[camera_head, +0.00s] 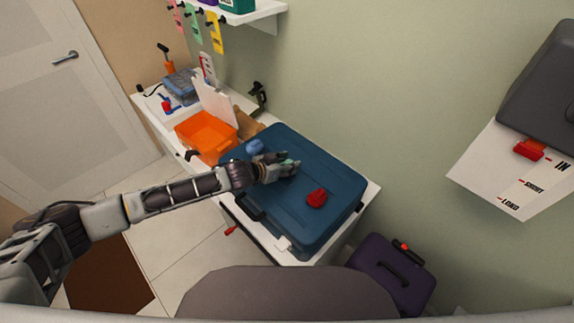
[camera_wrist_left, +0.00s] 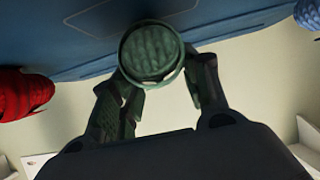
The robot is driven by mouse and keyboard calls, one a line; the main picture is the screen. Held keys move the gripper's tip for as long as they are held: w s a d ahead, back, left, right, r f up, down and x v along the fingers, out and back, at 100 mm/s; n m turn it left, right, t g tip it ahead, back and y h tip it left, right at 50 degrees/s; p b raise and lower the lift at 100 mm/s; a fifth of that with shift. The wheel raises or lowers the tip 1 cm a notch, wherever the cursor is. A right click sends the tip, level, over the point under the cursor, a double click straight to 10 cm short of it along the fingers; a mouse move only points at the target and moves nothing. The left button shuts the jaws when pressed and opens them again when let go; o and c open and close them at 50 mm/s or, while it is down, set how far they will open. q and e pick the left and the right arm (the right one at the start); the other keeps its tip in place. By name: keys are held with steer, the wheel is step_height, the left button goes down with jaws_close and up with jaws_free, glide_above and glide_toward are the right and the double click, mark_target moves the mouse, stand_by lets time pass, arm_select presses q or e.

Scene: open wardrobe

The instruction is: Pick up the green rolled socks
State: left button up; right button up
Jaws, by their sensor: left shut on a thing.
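The green rolled socks (camera_wrist_left: 150,52) sit between the fingertips of my left gripper (camera_wrist_left: 160,80) in the left wrist view, with a finger on each side. In the head view the left gripper (camera_head: 283,165) is over the top of the blue suitcase (camera_head: 290,215), and only a bit of green shows at its fingers. I cannot tell whether the socks are clear of the suitcase. Red rolled socks (camera_head: 317,198) lie on the suitcase to the right of the gripper. Blue rolled socks (camera_head: 254,146) lie on it just behind the gripper. My right gripper is not in view.
The suitcase lies on a white bench (camera_head: 372,192). An orange bin (camera_head: 205,135) stands to its left. A dark purple case (camera_head: 395,272) is on the floor at the right. A white shelf (camera_head: 262,14) with hanging tags is above.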

arm_select(q)
steer(key=shift+r, duration=4.8)
